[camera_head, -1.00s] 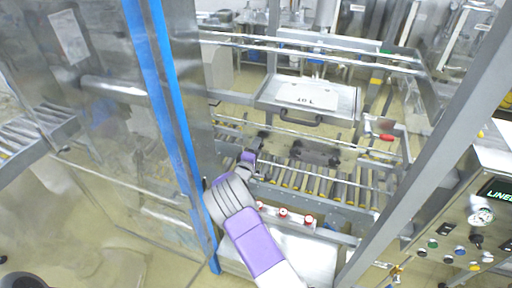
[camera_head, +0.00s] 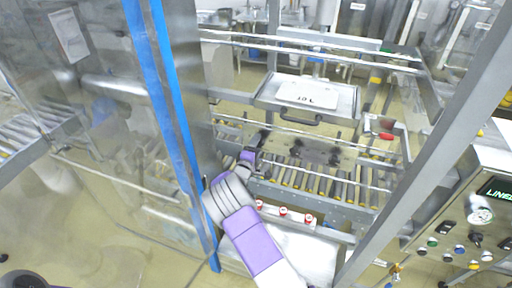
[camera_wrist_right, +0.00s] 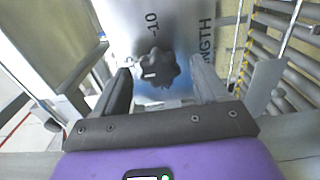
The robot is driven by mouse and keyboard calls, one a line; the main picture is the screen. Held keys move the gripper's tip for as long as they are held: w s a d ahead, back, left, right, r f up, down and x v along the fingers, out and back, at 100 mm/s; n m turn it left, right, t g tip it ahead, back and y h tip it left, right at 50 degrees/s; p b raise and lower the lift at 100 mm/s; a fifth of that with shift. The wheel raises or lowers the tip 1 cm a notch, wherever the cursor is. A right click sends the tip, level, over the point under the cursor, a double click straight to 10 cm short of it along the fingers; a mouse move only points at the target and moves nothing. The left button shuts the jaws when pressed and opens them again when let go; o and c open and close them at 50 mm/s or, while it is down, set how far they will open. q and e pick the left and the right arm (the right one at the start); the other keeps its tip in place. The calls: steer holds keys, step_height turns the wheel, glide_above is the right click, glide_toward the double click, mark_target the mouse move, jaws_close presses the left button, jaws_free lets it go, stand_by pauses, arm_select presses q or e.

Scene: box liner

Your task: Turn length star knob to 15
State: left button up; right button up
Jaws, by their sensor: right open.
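The black star knob (camera_wrist_right: 158,68) shows in the right wrist view on a bright metal plate (camera_wrist_right: 120,20) marked "-10" and, partly cut off, "LENGTH". A pale mark shows on the knob's face. My right gripper (camera_wrist_right: 162,72) is open, with one dark finger on each side of the knob. Small gaps appear between the fingers and knob; contact cannot be told. In the head view my right gripper (camera_head: 250,158) is at the left end of the conveyor, and the knob cannot be made out there. My left gripper is not in view.
The roller conveyor (camera_head: 320,186) runs right of my gripper, with a rail along its near side. Red buttons (camera_head: 283,211) sit below it. A blue-edged clear panel is left; a control panel (camera_head: 455,235) is right.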

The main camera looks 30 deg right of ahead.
steer(key=b+v, duration=0.1)
steer(key=v, duration=0.6)
steer(key=shift+s+a, duration=0.15)
steer(key=shift+s, duration=0.1)
stand_by(0.3)
